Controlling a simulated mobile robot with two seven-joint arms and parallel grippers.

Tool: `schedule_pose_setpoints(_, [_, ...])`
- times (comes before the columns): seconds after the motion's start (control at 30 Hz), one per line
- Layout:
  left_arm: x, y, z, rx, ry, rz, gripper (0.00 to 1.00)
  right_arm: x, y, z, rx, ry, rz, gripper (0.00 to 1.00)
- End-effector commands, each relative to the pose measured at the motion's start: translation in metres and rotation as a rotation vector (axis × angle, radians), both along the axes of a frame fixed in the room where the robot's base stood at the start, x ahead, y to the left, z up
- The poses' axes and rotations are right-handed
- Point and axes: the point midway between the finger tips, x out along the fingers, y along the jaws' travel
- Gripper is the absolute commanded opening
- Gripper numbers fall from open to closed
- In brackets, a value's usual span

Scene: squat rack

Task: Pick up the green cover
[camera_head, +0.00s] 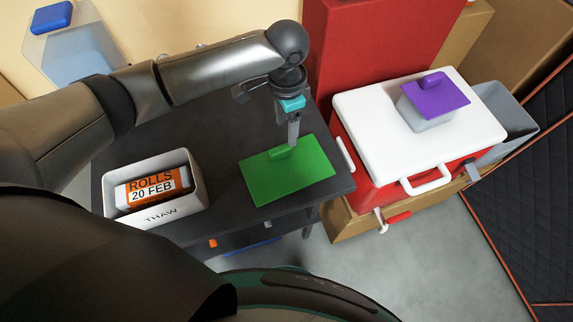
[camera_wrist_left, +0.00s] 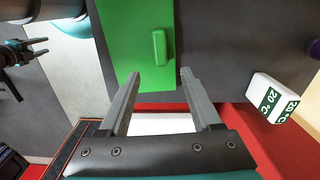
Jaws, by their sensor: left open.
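The green cover (camera_head: 300,178) is a flat green plate with a raised bar handle, lying on the dark table near its right end. In the left wrist view the cover (camera_wrist_left: 130,40) and its handle (camera_wrist_left: 159,47) lie just beyond my fingertips. My left gripper (camera_head: 293,147) points down at the handle; its fingers hide part of it. In the left wrist view the left gripper (camera_wrist_left: 160,73) is open, with nothing between its fingers. Contact with the handle cannot be told. What looks like my right gripper (camera_wrist_left: 38,46) shows at the left edge, fingers apart and empty.
A white THAW bin (camera_head: 160,216) holding an orange-labelled rolls pack (camera_head: 150,188) stands left on the table (camera_head: 222,165). A red cooler (camera_head: 365,150) with a white lid (camera_head: 385,115), carrying a purple-lidded grey box (camera_head: 428,110), stands right. A white 20 °C box (camera_wrist_left: 273,97) shows too.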

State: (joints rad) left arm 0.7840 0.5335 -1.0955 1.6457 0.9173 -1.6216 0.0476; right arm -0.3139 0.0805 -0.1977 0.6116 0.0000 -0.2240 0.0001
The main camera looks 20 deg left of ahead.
Motion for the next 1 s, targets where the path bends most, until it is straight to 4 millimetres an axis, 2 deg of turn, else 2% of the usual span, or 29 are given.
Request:
schedule_pose_setpoints(0.03, [0.0, 0.0, -0.013, 0.001, 0.002, 0.001, 0.65, 0.0, 0.0, -0.005, 0.0, 0.001, 0.001, 0.5])
schedule_pose_setpoints(0.1, [0.0, -0.001, -0.024, -0.001, 0.001, 0.001, 0.65, 0.001, 0.0, -0.008, 0.0, -0.002, 0.002, 0.5])
schedule_pose_setpoints(0.37, [0.001, -0.001, -0.042, 0.0, -0.001, -0.001, 0.65, 0.019, 0.002, -0.012, 0.004, -0.033, 0.003, 0.5])
schedule_pose_setpoints(0.63, [0.002, -0.003, -0.082, -0.001, -0.001, 0.0, 0.65, 0.02, 0.002, -0.027, 0.004, -0.035, 0.003, 0.5])
schedule_pose_setpoints(0.77, [0.003, -0.003, -0.09, -0.002, -0.001, 0.0, 0.65, 0.02, 0.002, -0.029, 0.005, -0.034, 0.004, 0.5])
schedule_pose_setpoints(1.0, [0.003, -0.003, -0.09, -0.002, -0.002, -0.001, 0.64, 0.017, 0.002, -0.028, 0.004, -0.029, 0.003, 0.5])
